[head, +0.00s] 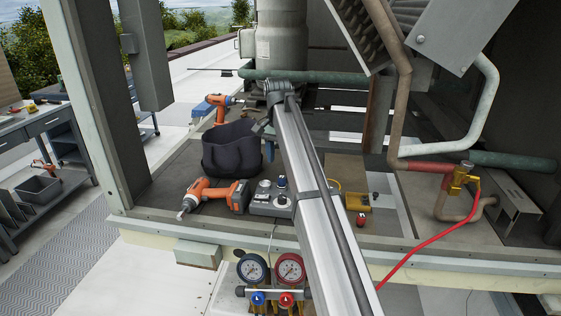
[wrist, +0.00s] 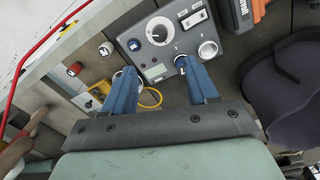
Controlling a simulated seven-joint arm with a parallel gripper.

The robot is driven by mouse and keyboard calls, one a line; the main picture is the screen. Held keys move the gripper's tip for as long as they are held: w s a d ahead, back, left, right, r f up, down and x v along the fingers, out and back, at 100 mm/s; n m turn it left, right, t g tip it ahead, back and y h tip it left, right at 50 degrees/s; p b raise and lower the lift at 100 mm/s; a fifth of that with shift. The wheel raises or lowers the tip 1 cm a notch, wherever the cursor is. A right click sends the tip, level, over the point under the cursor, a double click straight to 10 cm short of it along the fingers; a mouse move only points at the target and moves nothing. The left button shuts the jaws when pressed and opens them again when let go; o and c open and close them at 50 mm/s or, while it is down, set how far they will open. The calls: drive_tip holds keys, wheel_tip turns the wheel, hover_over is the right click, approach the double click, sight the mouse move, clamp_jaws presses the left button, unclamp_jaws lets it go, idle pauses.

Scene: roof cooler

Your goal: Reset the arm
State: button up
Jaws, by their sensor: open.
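My arm crosses the middle of the head view, from the bottom edge up to the open frame of the unit. My gripper (wrist: 155,68) shows in the wrist view with two blue fingers spread apart and nothing between them that I can see held. Its fingertips point at the near edge of a grey control box (wrist: 160,40) with dials and switches. I cannot tell whether they touch it. In the head view the fingers are mostly hidden by my arm, above the deck behind the control box (head: 268,203).
An orange drill (head: 212,195) lies left of the control box, with a black bag (head: 230,150) behind it and another orange drill (head: 220,103) farther back. A gauge set (head: 270,270) hangs in front. A red hose (head: 435,238) and pipes (head: 400,110) stand right.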

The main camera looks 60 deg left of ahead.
idle(0.5)
drive_tip(key=w+d+f+m+h, duration=0.1)
drive_tip(key=w+d+f, duration=0.4)
drive_tip(key=d, duration=0.7)
drive_tip(key=w+d+f+m+t+h, duration=0.1)
drive_tip(key=w+d+f, duration=0.5)
drive_tip(key=d, duration=0.6)
drive_tip(key=w+d+f+m+h, duration=0.15)
drive_tip(key=w+d+f, duration=0.35)
drive_tip(key=d, duration=0.7)
drive_tip(key=w+d+f+g, duration=0.2)
drive_tip(key=d+f, duration=1.6)
drive_tip(key=f, duration=0.2)
drive_tip(key=s+d+f+g+y, duration=0.1)
drive_tip(key=s+d+f+g, duration=0.1)
drive_tip(key=s+d+f, duration=0.6)
drive_tip(key=s+d+f+g, duration=0.1)
drive_tip(key=s+d+f, duration=0.3)
drive_tip(key=d+f, duration=0.75)
drive_tip(key=s+d+f+g+y, duration=0.1)
drive_tip(key=s+d+f, duration=0.2)
drive_tip(key=s, duration=0.5)
drive_tip(key=s+d+f+m+g+y, duration=0.1)
drive_tip(key=s+d+f, duration=0.3)
drive_tip(key=s, duration=0.4)
drive_tip(key=s+d+f+g+y, duration=0.1)
drive_tip(key=s+d+f, duration=0.2)
drive_tip(key=s, duration=0.5)
drive_tip(key=shift+d+f+m, duration=0.35)
drive_tip(key=shift+f, duration=0.25)
